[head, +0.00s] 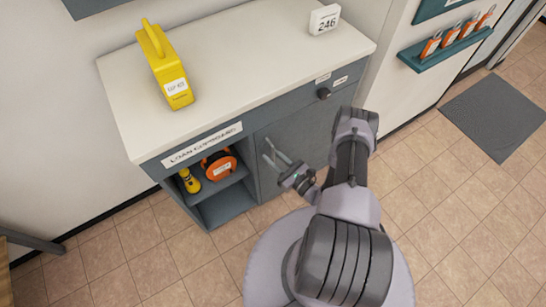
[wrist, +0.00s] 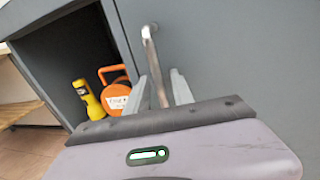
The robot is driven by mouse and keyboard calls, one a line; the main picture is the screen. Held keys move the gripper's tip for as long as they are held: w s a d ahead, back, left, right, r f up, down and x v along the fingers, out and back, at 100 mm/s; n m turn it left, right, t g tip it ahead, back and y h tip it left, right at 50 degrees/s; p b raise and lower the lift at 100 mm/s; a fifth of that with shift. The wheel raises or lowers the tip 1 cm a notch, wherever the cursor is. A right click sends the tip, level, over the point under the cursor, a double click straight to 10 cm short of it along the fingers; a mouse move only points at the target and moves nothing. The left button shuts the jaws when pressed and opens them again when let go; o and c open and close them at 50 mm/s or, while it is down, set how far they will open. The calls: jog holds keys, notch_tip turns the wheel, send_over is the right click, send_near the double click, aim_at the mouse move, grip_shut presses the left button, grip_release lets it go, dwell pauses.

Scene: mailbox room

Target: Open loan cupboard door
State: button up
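The loan cupboard (head: 220,65) is a grey unit with a pale top and a name label on its front. Its grey door (head: 312,130) is at the right of the front and looks shut. In the wrist view the door (wrist: 240,50) fills the right side, with a metal bar handle (wrist: 150,50) near its left edge. My gripper (head: 268,150) is in front of the door's left part. In the wrist view my gripper (wrist: 165,85) has its fingers apart, with the handle's lower part showing between them. I cannot tell whether either finger touches it.
The open compartment left of the door holds a yellow torch (head: 189,181) and an orange reel (head: 218,165). A yellow case (head: 165,65) and a number sign (head: 324,19) stand on top. A dark knob (head: 324,93) sits at the upper right front.

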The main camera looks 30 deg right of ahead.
grip_shut()
dwell(1.2)
